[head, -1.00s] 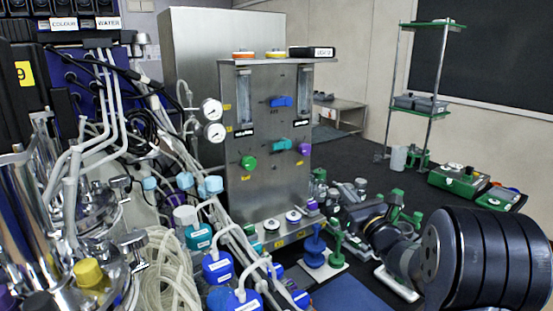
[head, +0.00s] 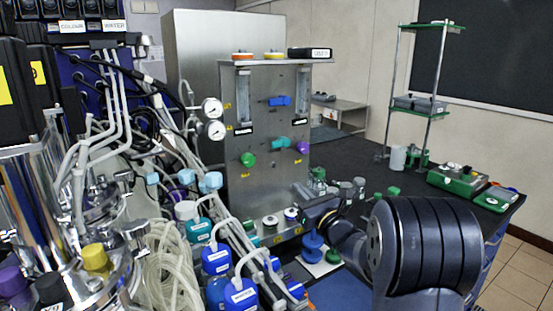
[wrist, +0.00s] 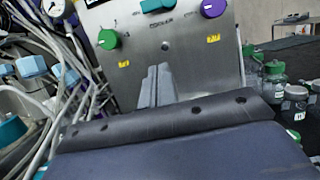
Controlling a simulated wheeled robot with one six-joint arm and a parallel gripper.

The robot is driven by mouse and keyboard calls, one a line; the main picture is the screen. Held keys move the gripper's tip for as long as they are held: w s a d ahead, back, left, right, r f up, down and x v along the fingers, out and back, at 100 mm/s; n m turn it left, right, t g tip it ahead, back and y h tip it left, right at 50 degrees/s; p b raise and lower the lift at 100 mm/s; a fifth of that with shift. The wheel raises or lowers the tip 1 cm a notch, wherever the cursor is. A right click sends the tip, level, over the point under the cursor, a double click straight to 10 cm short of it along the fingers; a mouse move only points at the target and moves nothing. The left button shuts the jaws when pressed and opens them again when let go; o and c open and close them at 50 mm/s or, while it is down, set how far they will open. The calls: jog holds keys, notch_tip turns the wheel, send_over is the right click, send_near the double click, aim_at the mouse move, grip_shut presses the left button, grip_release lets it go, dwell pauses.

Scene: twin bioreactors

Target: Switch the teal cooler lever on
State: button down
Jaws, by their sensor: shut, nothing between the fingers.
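The teal cooler lever (head: 281,143) is on the lower part of the upright steel panel (head: 262,185), between a green knob (head: 248,160) and a purple knob (head: 303,148). In the wrist view the teal lever (wrist: 157,5) is cut by the top edge and appears to lie roughly level. My gripper (wrist: 157,80) is shut and empty, with its fingers pointing at the panel below the lever. The fingers look apart from the lever; whether they touch the panel I cannot tell. In the head view my arm reaches in from the lower right.
The green knob (wrist: 108,39) and purple knob (wrist: 213,8) flank the lever closely. Tubes and blue-capped bottles (head: 216,261) crowd the left. Small jars (wrist: 294,100) stand right of the panel. The dark bench (head: 350,160) behind is mostly clear.

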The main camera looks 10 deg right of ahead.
aim_at(279, 143)
jog(key=w+a+r+p, duration=0.3)
jog(key=w+r+p, duration=0.3)
jog(key=w, duration=0.3)
jog(key=shift+a+r, duration=0.2)
jog(key=shift+a, duration=0.15)
jog(key=shift+a+m, duration=0.1)
jog(key=shift+m, duration=0.2)
jog(key=shift+f+m+h+b, duration=0.1)
jog(key=shift+m+h+b, duration=0.25)
jog(key=shift+b, duration=0.2)
jog(key=shift+s+m+b, duration=0.1)
jog(key=shift+m+b, duration=0.55)
